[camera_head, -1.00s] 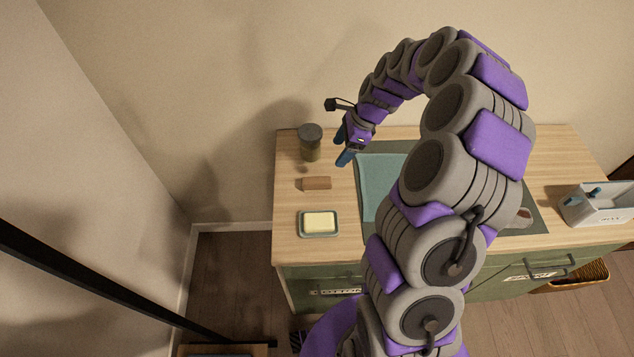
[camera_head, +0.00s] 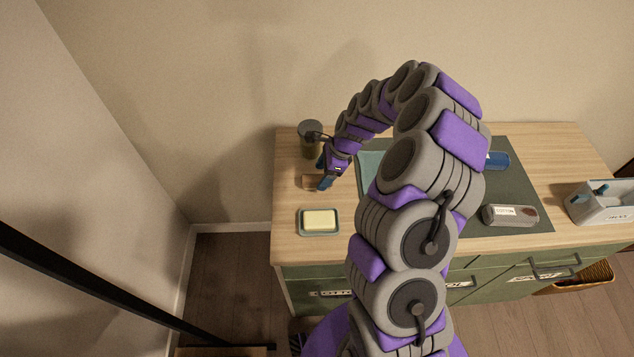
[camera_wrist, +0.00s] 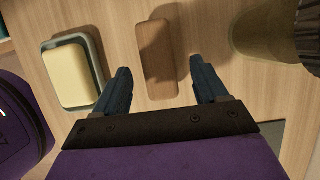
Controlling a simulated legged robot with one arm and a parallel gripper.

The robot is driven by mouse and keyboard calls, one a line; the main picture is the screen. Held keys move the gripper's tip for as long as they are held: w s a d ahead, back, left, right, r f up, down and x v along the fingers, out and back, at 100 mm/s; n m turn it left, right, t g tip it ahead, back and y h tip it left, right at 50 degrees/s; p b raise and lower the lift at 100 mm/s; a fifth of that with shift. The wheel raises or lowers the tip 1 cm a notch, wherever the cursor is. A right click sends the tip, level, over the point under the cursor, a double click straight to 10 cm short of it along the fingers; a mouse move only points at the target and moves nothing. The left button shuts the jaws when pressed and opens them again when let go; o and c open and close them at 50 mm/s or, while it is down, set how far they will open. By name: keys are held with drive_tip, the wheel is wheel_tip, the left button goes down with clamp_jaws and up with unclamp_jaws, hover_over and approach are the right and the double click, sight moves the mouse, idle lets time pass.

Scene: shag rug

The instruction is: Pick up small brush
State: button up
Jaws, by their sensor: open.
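A small brown wooden block, which looks like the back of the small brush (camera_head: 309,182), lies on the wooden top left of the dark mat. No bristles show. In the wrist view the brush (camera_wrist: 157,58) lies lengthwise between the two blue fingers, with gaps on both sides. My gripper (camera_head: 325,176) reaches down over its right end in the head view and hides part of it. In the wrist view my gripper (camera_wrist: 160,77) is open, with nothing held. I cannot tell how far above the wood the fingertips are.
A dish with a yellow block (camera_head: 320,221) stands in front of the brush; a dark-lidded jar (camera_head: 311,142) stands behind it. A grey case (camera_head: 510,215) and a blue item (camera_head: 497,160) lie on the mat (camera_head: 515,187). A white caddy (camera_head: 600,205) stands at the right.

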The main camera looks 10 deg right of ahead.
sight(320, 177)
drive_tip(key=x, duration=0.3)
drive_tip(key=shift+f+b, duration=0.2)
drive_tip(key=shift+b, duration=0.15)
drive_tip(key=c, duration=1.1)
drive_tip(key=shift+o, duration=0.2)
drive_tip(key=shift+r, duration=0.1)
wheel_tip(320, 177, up, 10)
drive_tip(key=shift+p, duration=1.25)
